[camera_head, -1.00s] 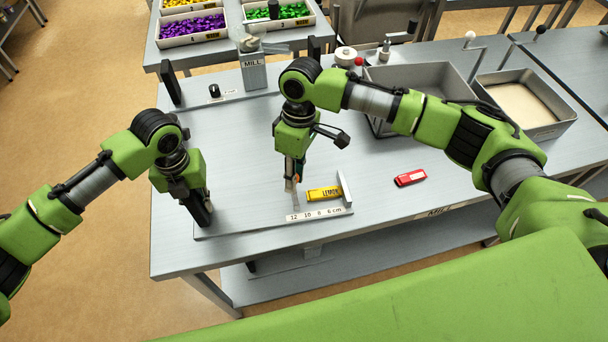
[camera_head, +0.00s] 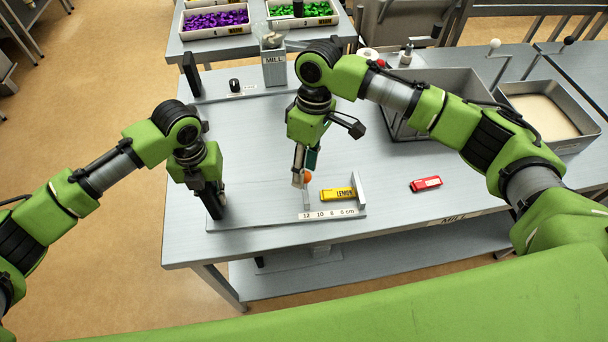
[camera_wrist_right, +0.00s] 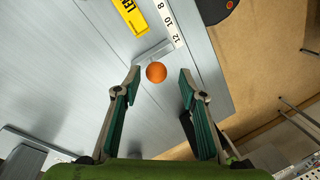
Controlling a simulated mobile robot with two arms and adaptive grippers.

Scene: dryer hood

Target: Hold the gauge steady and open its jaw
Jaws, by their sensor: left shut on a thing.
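The gauge is a flat grey plate (camera_head: 260,217) with a printed cm scale, an upright end stop (camera_head: 359,190) at right and a sliding jaw (camera_head: 306,198) with an orange ball knob (camera_head: 307,176). The jaw stands near the 12 mark, apart from a yellow LEMON block (camera_head: 338,194) by the stop. My left gripper (camera_head: 215,207) is shut on the gauge at its left end; its fingertips are hard to make out. My right gripper (camera_head: 301,179) is open at the knob. In the right wrist view the orange knob (camera_wrist_right: 156,72) lies just beyond the spread, empty fingers (camera_wrist_right: 160,85).
A red block (camera_head: 426,184) lies right of the gauge. A grey bin (camera_head: 395,122) and a sand-filled tray (camera_head: 590,135) stand behind at right. The MILL unit (camera_head: 274,68) is at the back. The table between is clear.

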